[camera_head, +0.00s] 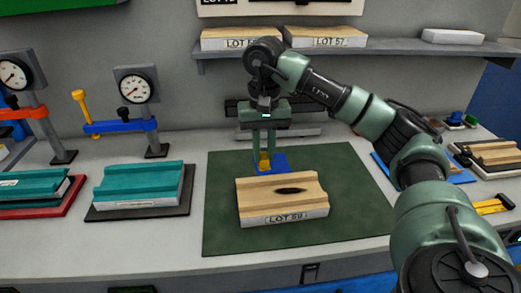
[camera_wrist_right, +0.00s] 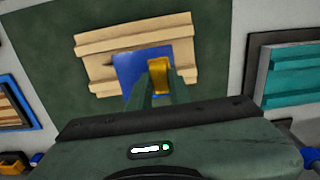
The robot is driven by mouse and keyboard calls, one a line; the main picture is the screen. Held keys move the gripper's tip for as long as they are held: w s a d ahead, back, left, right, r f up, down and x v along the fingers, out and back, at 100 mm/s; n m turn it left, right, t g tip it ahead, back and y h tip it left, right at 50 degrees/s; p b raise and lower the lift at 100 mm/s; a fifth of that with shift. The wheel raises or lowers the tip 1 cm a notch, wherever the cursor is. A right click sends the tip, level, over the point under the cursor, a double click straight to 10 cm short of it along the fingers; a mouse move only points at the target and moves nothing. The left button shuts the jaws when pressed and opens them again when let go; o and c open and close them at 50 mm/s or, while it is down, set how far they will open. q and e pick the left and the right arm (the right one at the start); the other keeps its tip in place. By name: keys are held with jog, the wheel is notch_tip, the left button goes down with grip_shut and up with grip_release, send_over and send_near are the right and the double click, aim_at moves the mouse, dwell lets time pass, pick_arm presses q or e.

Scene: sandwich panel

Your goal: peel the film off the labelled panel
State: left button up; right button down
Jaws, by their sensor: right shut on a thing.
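The panel labelled LOT 59 (camera_head: 285,218) lies on a dark green mat (camera_head: 350,226) on the bench. It has a bare, grooved tan top with a dark oval patch or shadow; it also shows in the right wrist view (camera_wrist_right: 96,50). My right gripper (camera_head: 264,162) points down at the panel's far side, shut on a yellow tab (camera_head: 265,161). A small blue sheet (camera_head: 279,164) is at the tab, apparently the film; it also shows in the wrist view (camera_wrist_right: 128,66), covering part of the panel. I cannot tell whether it touches the panel. My left gripper is out of view.
Teal-topped panels (camera_head: 140,187) stand on trays at the left, with gauge stands (camera_head: 137,85) behind. A shelf (camera_head: 350,53) holds more lot-marked panels above the arm. Other trays lie at the right. The mat around the panel is clear.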

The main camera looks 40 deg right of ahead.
dwell(0.3)
jog(key=s+d+r, duration=0.2)
jog(key=s+d, duration=0.4)
jog(key=d, duration=0.4)
jog(key=shift+d+r+p, duration=0.25)
jog(key=shift+r+p, duration=0.05)
jog(key=shift+p, duration=0.05)
dwell(0.7)
jog(key=s+d+r+p, duration=0.2)
jog(key=s+d+r, duration=0.2)
jog(key=s+d, duration=0.3)
jog(key=shift+d+p, duration=0.3)
jog(key=shift+d, duration=2.45)
